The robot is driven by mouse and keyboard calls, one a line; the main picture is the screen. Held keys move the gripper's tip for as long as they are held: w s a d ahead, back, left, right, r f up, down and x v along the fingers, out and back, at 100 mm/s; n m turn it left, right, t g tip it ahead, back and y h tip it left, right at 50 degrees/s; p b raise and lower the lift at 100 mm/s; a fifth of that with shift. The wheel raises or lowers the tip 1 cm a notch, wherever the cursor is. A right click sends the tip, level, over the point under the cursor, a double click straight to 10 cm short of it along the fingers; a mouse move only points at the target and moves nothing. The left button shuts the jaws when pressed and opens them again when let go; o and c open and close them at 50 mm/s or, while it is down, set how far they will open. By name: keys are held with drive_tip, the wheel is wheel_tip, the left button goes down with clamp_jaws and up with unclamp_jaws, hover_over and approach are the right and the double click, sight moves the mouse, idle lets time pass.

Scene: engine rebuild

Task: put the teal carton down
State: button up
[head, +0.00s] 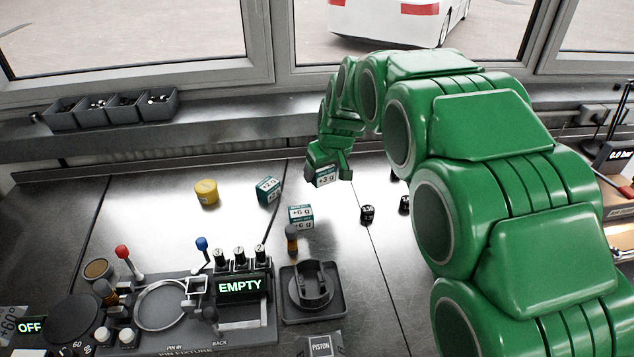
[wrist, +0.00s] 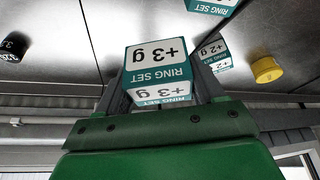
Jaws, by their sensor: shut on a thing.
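The teal and white carton marked "+3 g" (head: 326,177) is between the fingers of my gripper (head: 328,170), over the back middle of the metal bench. In the wrist view the carton (wrist: 158,62) shows its "RING SET" label upside down, with a finger on each side of it. My gripper (wrist: 162,95) is shut on it. The carton's underside is hidden, so I cannot tell if it touches the bench.
Similar cartons marked "+2 g" (head: 268,189) and "+6 g" (head: 301,216) stand to the left and in front. A yellow tin (head: 206,192) is farther left. Small black pieces (head: 367,214) lie to the right. The pin fixture (head: 170,315) fills the front left. Bare bench lies between.

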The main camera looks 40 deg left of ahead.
drive_tip(key=w+a+f, duration=0.1)
drive_tip(key=f, duration=0.1)
drive_tip(key=w+a+f, duration=0.1)
drive_tip(key=a+f, duration=0.1)
drive_tip(key=w+a+f, duration=0.1)
drive_tip(key=w+f, duration=0.1)
drive_tip(key=shift+w+a, duration=0.1)
drive_tip(key=shift+a, duration=0.15)
drive_tip(key=shift+w+a+f, duration=0.15)
drive_tip(key=shift+a+f, duration=0.05)
drive_tip(key=shift+f, duration=1.7)
drive_tip(key=shift+f, duration=0.15)
drive_tip(key=o, duration=1)
drive_tip(key=shift+o, duration=0.2)
drive_tip(key=v, duration=1.1)
drive_tip(key=shift+d+r, duration=0.1)
drive_tip(key=shift+r, duration=0.2)
drive_tip(key=shift+d+r, duration=0.15)
drive_tip(key=shift+r, duration=0.15)
